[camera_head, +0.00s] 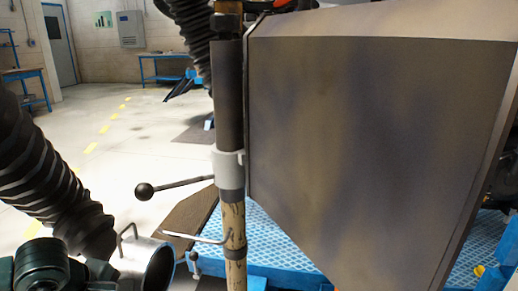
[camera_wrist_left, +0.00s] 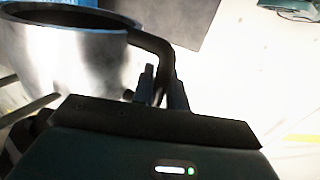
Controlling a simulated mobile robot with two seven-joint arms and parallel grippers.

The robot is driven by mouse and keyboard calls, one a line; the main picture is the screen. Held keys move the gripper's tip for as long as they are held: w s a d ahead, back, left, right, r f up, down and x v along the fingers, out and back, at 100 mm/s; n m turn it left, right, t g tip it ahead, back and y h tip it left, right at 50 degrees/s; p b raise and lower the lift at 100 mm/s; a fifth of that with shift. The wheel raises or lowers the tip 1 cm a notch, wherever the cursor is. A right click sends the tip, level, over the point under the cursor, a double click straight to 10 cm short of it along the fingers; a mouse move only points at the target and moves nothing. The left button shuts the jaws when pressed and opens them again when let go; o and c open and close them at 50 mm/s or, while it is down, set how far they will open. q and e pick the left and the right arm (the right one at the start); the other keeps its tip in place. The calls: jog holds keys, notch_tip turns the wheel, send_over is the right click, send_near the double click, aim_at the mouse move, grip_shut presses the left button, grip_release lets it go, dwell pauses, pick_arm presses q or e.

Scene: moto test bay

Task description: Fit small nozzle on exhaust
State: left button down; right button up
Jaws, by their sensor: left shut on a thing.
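A silver, round, open-ended nozzle (camera_head: 147,264) is at the bottom left of the head view, at the end of a black ribbed hose (camera_head: 48,185). A bent rod handle sticks out of it. In the left wrist view the nozzle (camera_wrist_left: 70,55) fills the upper left, with its dark handle (camera_wrist_left: 163,48) curving down between my fingers. My left gripper (camera_wrist_left: 161,90) is shut on that handle. Part of my left arm (camera_head: 40,265) shows in the head view's lower left corner. I cannot make out an exhaust in either view. My right gripper is not in view.
An upright post (camera_head: 232,215) with a clamp and a ball-ended lever (camera_head: 144,191) stands right of the nozzle. A large dark panel (camera_head: 370,140) blocks much of the right. Blue tread plate (camera_head: 300,240) lies below it. Open floor (camera_head: 110,150) and another ribbed hose (camera_head: 192,30) are behind.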

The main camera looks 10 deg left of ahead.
pick_arm(q)
jog(key=shift+s+a+r, duration=0.1)
jog(key=shift+s+r, duration=0.1)
jog(key=shift+s, duration=0.6)
jog(key=shift+s+a+r, duration=0.1)
jog(key=shift+s+r, duration=0.05)
jog(key=shift+s, duration=0.7)
jog(key=shift+s+r, duration=0.2)
jog(key=shift+s, duration=0.6)
